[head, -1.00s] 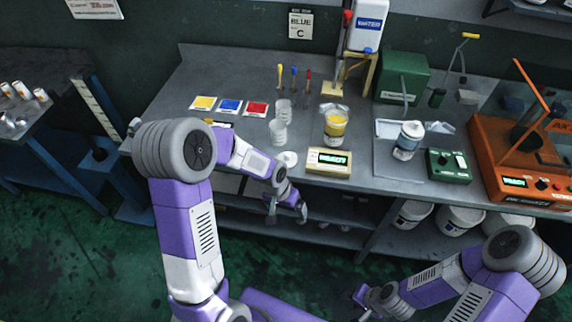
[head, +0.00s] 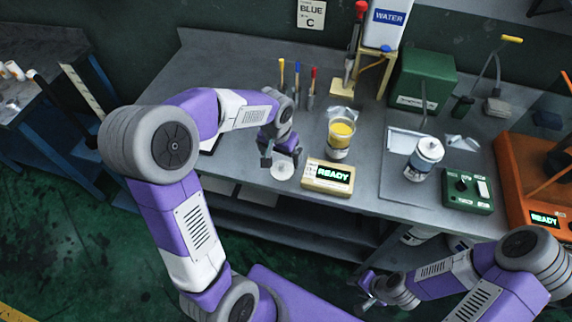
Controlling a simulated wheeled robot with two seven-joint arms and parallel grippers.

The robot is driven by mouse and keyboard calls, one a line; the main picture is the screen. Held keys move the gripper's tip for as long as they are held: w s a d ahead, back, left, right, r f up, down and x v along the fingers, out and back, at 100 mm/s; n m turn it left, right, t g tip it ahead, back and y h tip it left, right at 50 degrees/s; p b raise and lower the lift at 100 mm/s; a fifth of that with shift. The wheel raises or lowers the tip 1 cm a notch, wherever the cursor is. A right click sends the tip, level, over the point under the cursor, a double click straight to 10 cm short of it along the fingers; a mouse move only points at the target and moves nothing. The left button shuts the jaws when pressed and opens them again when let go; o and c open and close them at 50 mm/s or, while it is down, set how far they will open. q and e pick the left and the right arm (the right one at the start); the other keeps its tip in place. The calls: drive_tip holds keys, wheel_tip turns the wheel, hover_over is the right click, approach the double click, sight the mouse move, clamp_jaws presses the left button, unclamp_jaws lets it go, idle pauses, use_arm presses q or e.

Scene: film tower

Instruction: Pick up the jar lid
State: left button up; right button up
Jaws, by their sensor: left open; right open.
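A small white round disc, which looks like the jar lid (head: 283,171), lies flat on the bench near its front edge, left of the scale. My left gripper (head: 281,160) is open with its fingers pointing down, just above and behind the lid in the picture. Whether the fingers touch the lid I cannot tell. A clear jar with yellow contents (head: 341,131) stands behind the scale. My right gripper (head: 367,291) is open and empty, low in front of the bench.
A white-and-blue container (head: 424,158) stands on a grey mat; a green control box (head: 467,190) and an orange machine (head: 540,180) are further right. Brushes (head: 297,80) stand behind my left wrist. My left arm hides cups and colour cards.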

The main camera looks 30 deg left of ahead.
sight(282, 165)
use_arm(q)
drive_tip(key=shift+s+f, duration=0.2)
drive_tip(key=shift+f, duration=0.3)
drive_tip(key=shift+d+f, duration=0.1)
drive_tip(key=shift+f, duration=0.25)
drive_tip(key=f, duration=0.1)
drive_tip(key=f+b, duration=0.1)
drive_tip(key=f, duration=0.2)
drive_tip(key=shift+w+d+f+b, duration=0.1)
drive_tip(key=shift+w+b, duration=0.15)
drive_tip(key=shift+b, duration=0.15)
drive_tip(key=c, duration=1.1)
